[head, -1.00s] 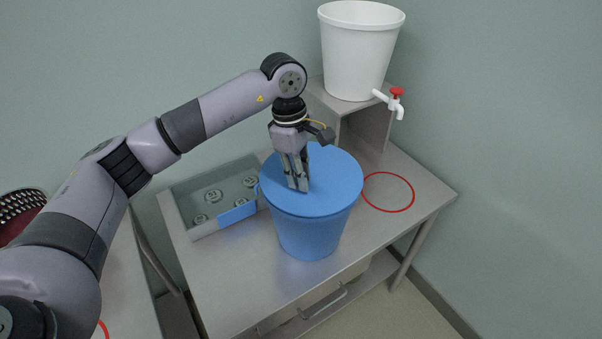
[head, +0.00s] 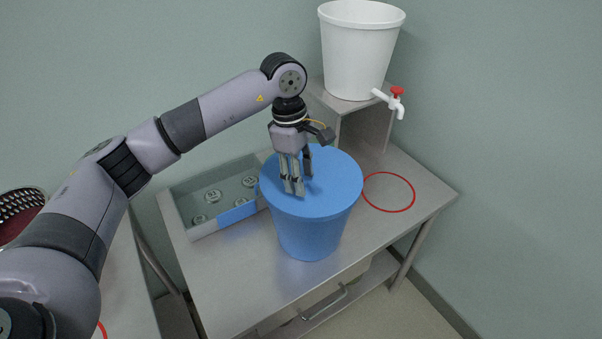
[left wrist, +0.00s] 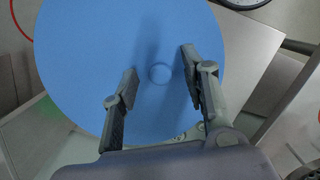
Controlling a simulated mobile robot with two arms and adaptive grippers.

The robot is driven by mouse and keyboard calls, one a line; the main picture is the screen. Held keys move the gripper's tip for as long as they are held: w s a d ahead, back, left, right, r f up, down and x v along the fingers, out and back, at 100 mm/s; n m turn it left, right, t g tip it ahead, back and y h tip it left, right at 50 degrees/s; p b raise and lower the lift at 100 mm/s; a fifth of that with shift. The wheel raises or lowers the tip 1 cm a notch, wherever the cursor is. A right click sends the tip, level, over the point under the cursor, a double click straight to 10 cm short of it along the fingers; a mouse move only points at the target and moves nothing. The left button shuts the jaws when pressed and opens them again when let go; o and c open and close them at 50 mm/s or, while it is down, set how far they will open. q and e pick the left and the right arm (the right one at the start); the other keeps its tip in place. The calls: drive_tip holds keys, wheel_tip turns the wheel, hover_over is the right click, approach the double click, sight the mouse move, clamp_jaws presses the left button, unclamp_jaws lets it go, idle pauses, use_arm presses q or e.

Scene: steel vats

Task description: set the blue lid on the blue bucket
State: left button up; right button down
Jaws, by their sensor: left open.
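The blue lid (head: 335,180) lies on top of the blue bucket (head: 308,238), covering its mouth, and looks level. The bucket stands upright on the steel table. My left gripper (head: 298,184) is just above the lid, fingers pointing down and apart. In the left wrist view the lid (left wrist: 85,50) fills much of the picture, with a small round knob (left wrist: 160,73) between the open fingers of my left gripper (left wrist: 158,82). The fingers do not touch the knob there. My right gripper is not in view.
A grey tray (head: 182,215) with several round metal pieces sits left of the bucket. A white bucket with a red-handled tap (head: 360,50) stands on a raised shelf behind. A red ring (head: 388,192) marks free table at the right.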

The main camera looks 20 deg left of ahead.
use_arm(q)
wheel_tip(320, 180, up, 12)
drive_tip(key=a, duration=0.1)
drive_tip(key=shift+a, duration=0.4)
